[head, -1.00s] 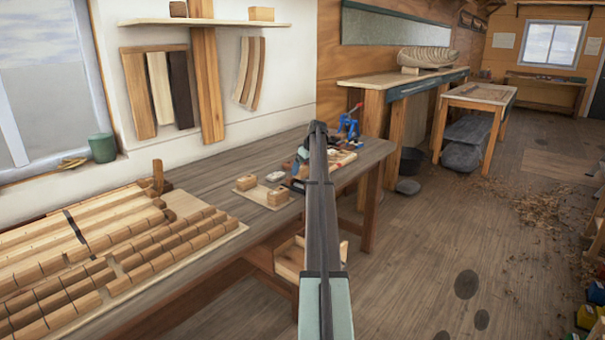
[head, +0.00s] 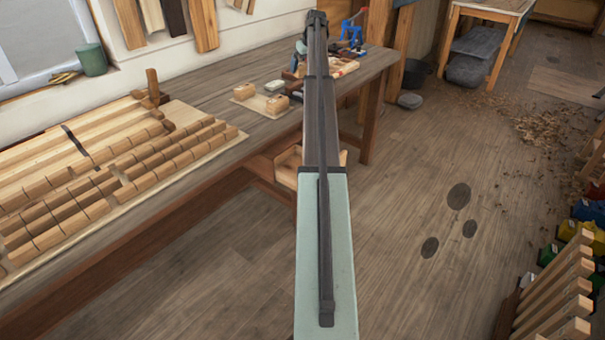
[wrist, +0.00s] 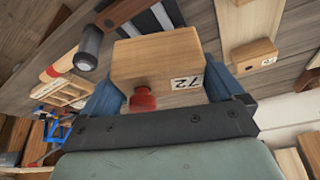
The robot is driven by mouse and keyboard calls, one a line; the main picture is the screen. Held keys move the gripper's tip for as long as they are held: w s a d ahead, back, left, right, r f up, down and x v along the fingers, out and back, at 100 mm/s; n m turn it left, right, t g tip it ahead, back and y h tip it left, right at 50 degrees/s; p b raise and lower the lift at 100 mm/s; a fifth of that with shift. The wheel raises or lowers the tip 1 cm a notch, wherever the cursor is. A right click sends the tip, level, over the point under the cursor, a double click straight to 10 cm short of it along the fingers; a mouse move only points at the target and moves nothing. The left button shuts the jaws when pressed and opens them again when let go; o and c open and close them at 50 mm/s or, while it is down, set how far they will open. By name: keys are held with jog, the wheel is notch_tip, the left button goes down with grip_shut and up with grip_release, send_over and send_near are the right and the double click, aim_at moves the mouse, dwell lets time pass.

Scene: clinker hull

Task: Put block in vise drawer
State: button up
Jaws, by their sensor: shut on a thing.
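In the wrist view my gripper (wrist: 162,88) is shut on a wooden block (wrist: 150,58) with a red knob and a label reading 72. The blue fingers press on opposite sides of it. In the head view my arm hides most of the gripper and the held block; the arm reaches out over the bench. An open wooden drawer (head: 286,172) sticks out below the bench top, partly hidden behind my arm. I cannot see far into it. No label on the drawer is readable.
The bench (head: 222,90) carries rows of wooden pieces (head: 90,190) at left. Blue clamp-like tools (head: 350,35) stand at the far end. The floor (head: 400,180) right of the bench is mostly open.

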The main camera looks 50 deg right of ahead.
jog(key=s+a+f+m, duration=0.1)
jog(key=s+a+f, duration=0.1)
jog(key=s+a, duration=0.6)
jog(key=w+a+f+n+y, duration=0.15)
jog(key=a+n, duration=0.25)
jog(key=a, duration=3.3)
jog(key=w+a+n+y, duration=0.15)
jog(key=a+n, duration=0.25)
jog(key=a, duration=3.2)
jog(key=s+d+f+m+h, duration=0.1)
jog(key=d+f+m, duration=0.1)
jog(key=d, duration=1.4)
jog(key=s+d+f+m+h, duration=0.1)
jog(key=d+f+m, duration=0.1)
jog(key=d, duration=1.3)
jog(key=s+d+f+m+h, duration=0.1)
jog(key=s+d+f+m, duration=0.1)
jog(key=d, duration=1.4)
jog(key=s+d+f+m, duration=0.1)
jog(key=d+f+m, duration=0.1)
jog(key=d+f, duration=1.85)
jog(key=shift+f, duration=4.35)
